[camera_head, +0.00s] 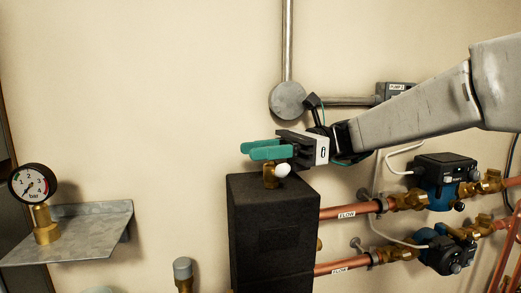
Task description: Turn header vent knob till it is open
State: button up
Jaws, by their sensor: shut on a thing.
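The header (262,235) is a tall black block at the centre of the head view. On its top stands a small brass vent (270,178) with a white round part (283,170) at its right front. My gripper (265,149) reaches in from the right with its two teal fingers pointing left, just over the brass body. The fingers are shut on the top of the vent, where the knob is. The fingers hide the knob, so how far it is turned cannot be seen.
Copper flow pipes (346,212) with blue-and-black pumps (442,180) run right of the header. A pressure gauge (33,182) stands by a grey shelf (90,228) at left. A round wall box (287,101) with conduit is behind my gripper. The wall left of the header is clear.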

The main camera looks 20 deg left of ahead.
jog(key=shift+g, duration=0.3)
jog(key=o, duration=1)
jog(key=shift+c, duration=0.2)
jog(key=v, duration=0.7)
jog(key=shift+w+d+r, duration=0.1)
jog(key=shift+w+d, duration=0.15)
jog(key=shift+d, duration=0.05)
